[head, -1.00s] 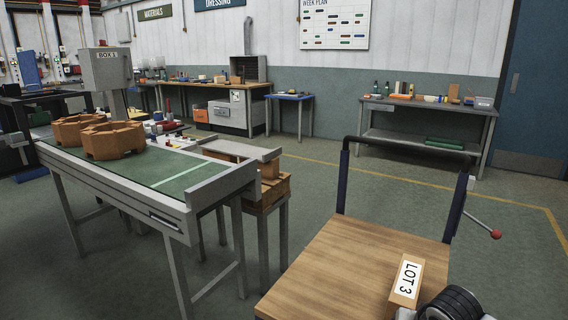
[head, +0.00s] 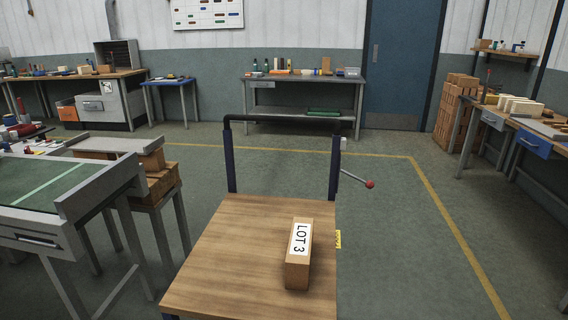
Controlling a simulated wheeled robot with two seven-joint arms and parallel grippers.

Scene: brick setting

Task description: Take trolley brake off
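The trolley (head: 225,250) stands right in front of me, with a flat wooden deck and a dark upright push handle (head: 282,118) at its far end. A brake lever (head: 356,179) sticks out to the right of the handle's right post and ends in a red knob (head: 370,184). The lever slopes slightly down toward the knob. A wooden block labelled LOT 3 (head: 299,265) lies on the right part of the deck. Neither of my grippers shows in the head view now.
A grey-framed table with a green top (head: 40,190) stands close at the left, beside a stool holding brown blocks (head: 160,180). A workbench (head: 305,80) stands against the back wall and another at the right (head: 520,125). The floor right of the trolley is clear, with a yellow line (head: 450,240).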

